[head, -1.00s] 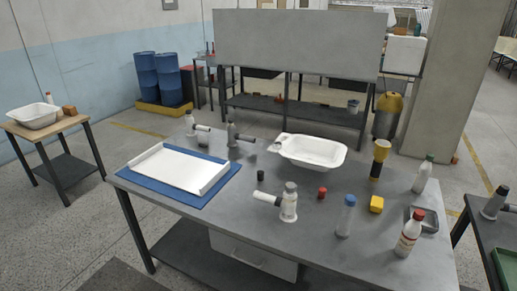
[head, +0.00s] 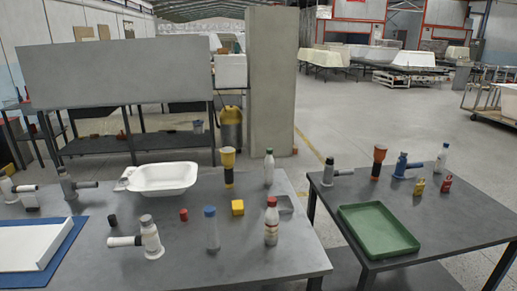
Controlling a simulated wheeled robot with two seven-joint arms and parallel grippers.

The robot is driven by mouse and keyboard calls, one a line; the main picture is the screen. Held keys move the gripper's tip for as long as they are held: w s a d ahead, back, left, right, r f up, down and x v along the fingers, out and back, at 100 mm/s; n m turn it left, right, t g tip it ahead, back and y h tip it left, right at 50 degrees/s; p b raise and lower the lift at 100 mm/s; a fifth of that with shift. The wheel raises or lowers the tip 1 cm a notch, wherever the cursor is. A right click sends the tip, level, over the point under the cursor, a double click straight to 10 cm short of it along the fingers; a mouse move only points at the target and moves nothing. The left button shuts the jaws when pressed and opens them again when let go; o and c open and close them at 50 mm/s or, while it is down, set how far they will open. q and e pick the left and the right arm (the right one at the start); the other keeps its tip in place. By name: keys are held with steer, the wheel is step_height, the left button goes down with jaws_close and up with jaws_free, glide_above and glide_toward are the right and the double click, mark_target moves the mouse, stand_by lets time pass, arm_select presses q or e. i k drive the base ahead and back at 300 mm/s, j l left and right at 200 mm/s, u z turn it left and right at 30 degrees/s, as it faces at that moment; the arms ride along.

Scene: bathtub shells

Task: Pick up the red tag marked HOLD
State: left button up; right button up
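A small upright red object (head: 447,184) stands on the right-hand table, near its far right side. It may be the red tag, but it is too small to read any marking. A similar yellow object (head: 419,187) stands just left of it. A small red cylinder (head: 183,214) is on the left-hand table. Neither of my grippers shows in the head view.
The right table (head: 335,201) also holds a green tray (head: 378,230), a blue fitting (head: 403,166) and a white bottle (head: 442,157). The left table (head: 182,264) carries a white basin (head: 163,179), bottles and fittings. A floor gap separates the tables. A pillar (head: 270,90) stands behind.

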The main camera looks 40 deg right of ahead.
mark_target(446, 186)
steer(key=z, duration=2.85)
steer(key=i+l+z, duration=0.25)
steer(key=i+z, duration=0.25)
steer(key=i+l+z, duration=0.15)
steer(key=i+z, duration=0.15)
steer(key=z, duration=0.2)
steer(key=i, duration=2.35)
steer(key=i+u, duration=0.3)
steer(key=i, duration=0.15)
steer(key=i+l+u, duration=0.3)
steer(key=i, duration=0.2)
steer(key=i+l+u, duration=0.15)
steer(key=i+u, duration=0.15)
steer(key=i, duration=0.15)
